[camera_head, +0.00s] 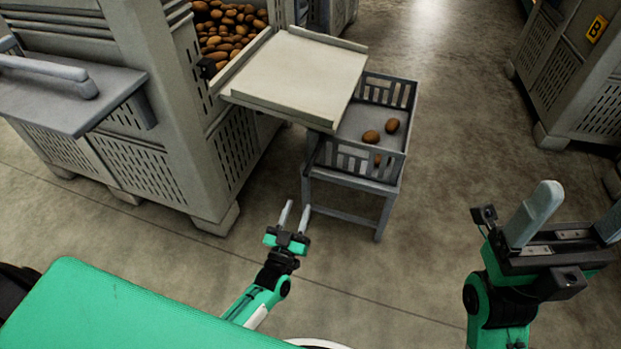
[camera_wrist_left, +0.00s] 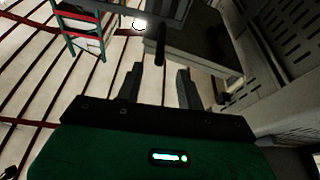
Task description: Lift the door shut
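The door is a pale beige panel (camera_head: 295,75) with raised side edges. It is folded down from the opening of the grey potato bin (camera_head: 165,110) and sticks out over part of the slatted crate. My left gripper (camera_head: 296,208) is open and empty, in front of and lower than the door, apart from it. In the left wrist view the gripper (camera_wrist_left: 160,76) has spread fingers with nothing between them; a flat grey shape beyond may be the door's underside, but I cannot be sure. My right gripper (camera_head: 578,205) is open and empty at the right, far from the door.
A grey slatted crate (camera_head: 395,158) with a few potatoes stands on a low stand under the door's outer end. A grey shelf (camera_head: 65,95) juts out at the left. Another bin (camera_head: 565,70) stands at the far right. The concrete floor between is clear.

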